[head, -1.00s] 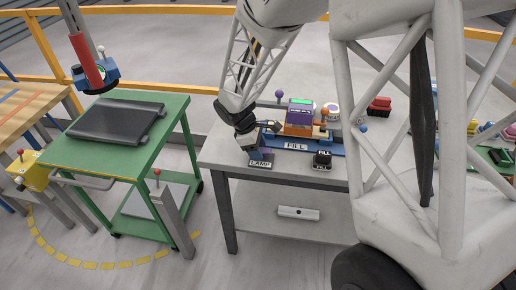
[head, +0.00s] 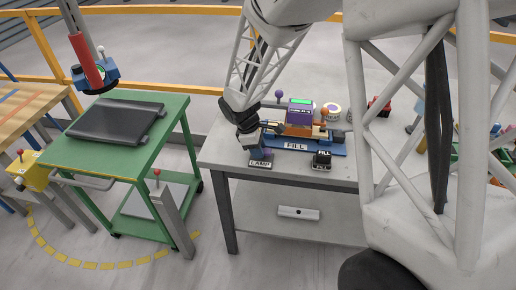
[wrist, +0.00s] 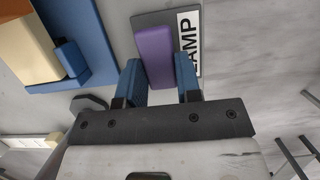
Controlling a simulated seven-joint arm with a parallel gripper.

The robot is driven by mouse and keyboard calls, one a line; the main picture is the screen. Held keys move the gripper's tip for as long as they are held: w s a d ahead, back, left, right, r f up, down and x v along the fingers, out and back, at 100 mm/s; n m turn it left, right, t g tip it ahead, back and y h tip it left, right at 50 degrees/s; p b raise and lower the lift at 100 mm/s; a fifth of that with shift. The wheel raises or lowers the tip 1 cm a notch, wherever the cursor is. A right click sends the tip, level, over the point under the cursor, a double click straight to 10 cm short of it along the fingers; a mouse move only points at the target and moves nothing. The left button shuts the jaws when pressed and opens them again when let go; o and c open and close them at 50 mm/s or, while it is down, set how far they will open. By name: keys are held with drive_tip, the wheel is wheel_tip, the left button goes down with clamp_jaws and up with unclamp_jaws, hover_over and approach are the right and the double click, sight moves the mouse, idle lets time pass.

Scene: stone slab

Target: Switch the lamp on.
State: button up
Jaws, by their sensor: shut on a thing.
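The lamp switch is a dark base plate with a white LAMP label (wrist: 190,42) and a purple bar (wrist: 156,55) standing on it. In the head view the LAMP plate (head: 261,164) is at the near left corner of the grey table. My gripper (wrist: 158,80) has its two blue fingers on either side of the purple bar and is shut on it. I cannot tell which way the bar is set, and I cannot make out a lit lamp.
Just right of the switch is a blue FILL base (head: 296,147) carrying an orange and purple device (head: 300,113). A small black FILL block (head: 322,160) stands in front of it. A green cart (head: 130,140) is to the left. My arm hides part of the table's right side.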

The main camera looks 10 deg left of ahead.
drive_tip(key=shift+d+r+y, duration=0.1)
drive_tip(key=shift+d+y, duration=0.1)
drive_tip(key=shift+y, duration=0.85)
drive_tip(key=shift+d+r+y, duration=0.1)
drive_tip(key=shift+d+y, duration=0.1)
drive_tip(key=shift+y, duration=0.85)
drive_tip(key=o, duration=0.9)
drive_tip(key=shift+r, duration=0.1)
drive_tip(key=shift+d+r, duration=0.2)
drive_tip(key=shift+r, duration=1.7)
drive_tip(key=shift+d+r, duration=0.15)
drive_tip(key=shift+r, duration=1.7)
